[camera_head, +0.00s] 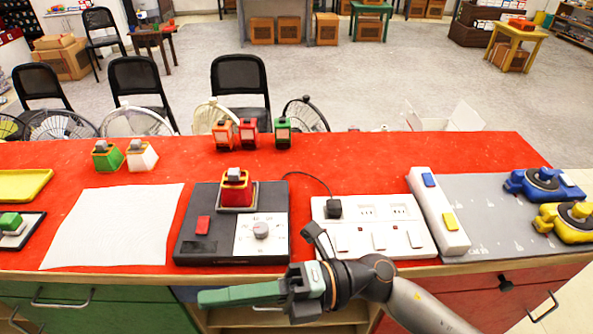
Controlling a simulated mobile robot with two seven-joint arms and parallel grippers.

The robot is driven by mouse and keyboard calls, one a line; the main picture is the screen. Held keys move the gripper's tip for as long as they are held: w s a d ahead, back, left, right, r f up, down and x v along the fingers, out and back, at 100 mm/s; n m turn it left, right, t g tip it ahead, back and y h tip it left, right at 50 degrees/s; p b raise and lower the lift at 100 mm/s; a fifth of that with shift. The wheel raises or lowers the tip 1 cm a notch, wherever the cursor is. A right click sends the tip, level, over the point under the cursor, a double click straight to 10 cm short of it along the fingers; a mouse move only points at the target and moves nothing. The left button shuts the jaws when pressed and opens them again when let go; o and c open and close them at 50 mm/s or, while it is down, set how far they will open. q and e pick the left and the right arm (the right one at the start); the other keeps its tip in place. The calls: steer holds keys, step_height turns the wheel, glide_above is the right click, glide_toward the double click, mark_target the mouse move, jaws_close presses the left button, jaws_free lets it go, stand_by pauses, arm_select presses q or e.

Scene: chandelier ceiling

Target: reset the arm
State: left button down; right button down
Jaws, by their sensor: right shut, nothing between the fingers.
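My right arm comes in from the lower right and crosses in front of the red table's (330,170) front edge. Its gripper (240,295) points left, level with the table's front, below the dark control box. The green fingers are together and hold nothing. My left gripper does not show in this view.
Near the gripper are a dark control box (205,245) with a red-and-yellow block (236,190), and a white power strip (370,238). A white sheet (115,225) lies left. A grey mat (490,215) with blue (540,183) and yellow (570,222) devices lies right.

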steer(key=w+d+f+m+t, duration=0.1)
steer(key=w+d+m+t, duration=0.3)
steer(key=m+t, duration=0.55)
steer(key=w+d+f+m+t, duration=0.1)
steer(key=w+d+m+t, duration=0.2)
steer(key=w+m+t, duration=0.6)
steer(key=d+f+m+t+h, duration=0.3)
steer(key=d+f+m+h, duration=0.4)
steer(key=f+m+h, duration=0.25)
steer(key=s+d+f+m+g+h, duration=0.2)
steer(key=s+d+f+m, duration=0.1)
steer(key=f, duration=0.4)
steer(key=s+d+f+m+g+h, duration=0.3)
steer(key=s+d+f, duration=0.2)
steer(key=f, duration=0.3)
steer(key=s+d+f+m+g+h, duration=0.2)
steer(key=s+d+f+m+g, duration=0.1)
steer(key=f, duration=0.5)
steer(key=shift+s+d+f+m+p, duration=0.25)
steer(key=shift+s+d+m, duration=0.3)
steer(key=shift+s, duration=0.5)
